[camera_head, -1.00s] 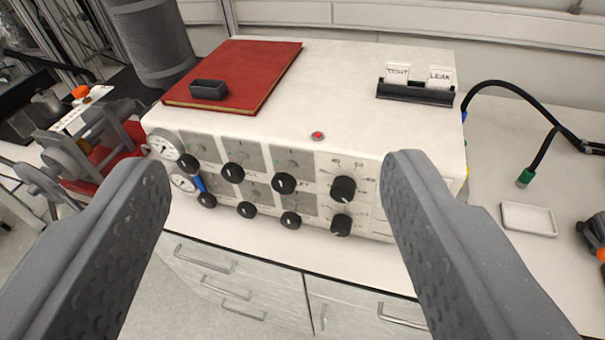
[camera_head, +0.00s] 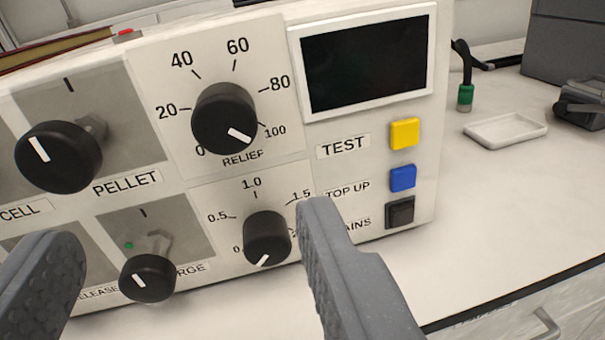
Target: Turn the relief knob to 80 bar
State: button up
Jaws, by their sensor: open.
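The relief knob (camera_head: 223,118) is a black round knob on the white panel, above the label RELIEF. Its dial runs from 0 through 20, 40, 60 and 80 to 100. Its white mark points to the lower right, just below the 100 mark and past 80 (camera_head: 275,84). My gripper (camera_head: 190,222) is open and empty, with its fingers wide apart at the bottom of the view. The relief knob is above the gap between the fingertips, and neither finger appears to touch it.
A lower knob (camera_head: 267,237) with a 0.5 to 1.5 scale sits below, close to my right finger. A dark screen (camera_head: 366,62) and yellow, blue and black buttons are at right.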

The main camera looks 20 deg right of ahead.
aim_at(222, 129)
jog(key=x, duration=0.9)
jog(key=f+x, duration=0.1)
jog(key=x, duration=0.3)
jog(key=shift+w+d, duration=0.15)
jog(key=shift+d, duration=0.3)
jog(key=shift+a+r, duration=0.1)
jog(key=c, duration=1)
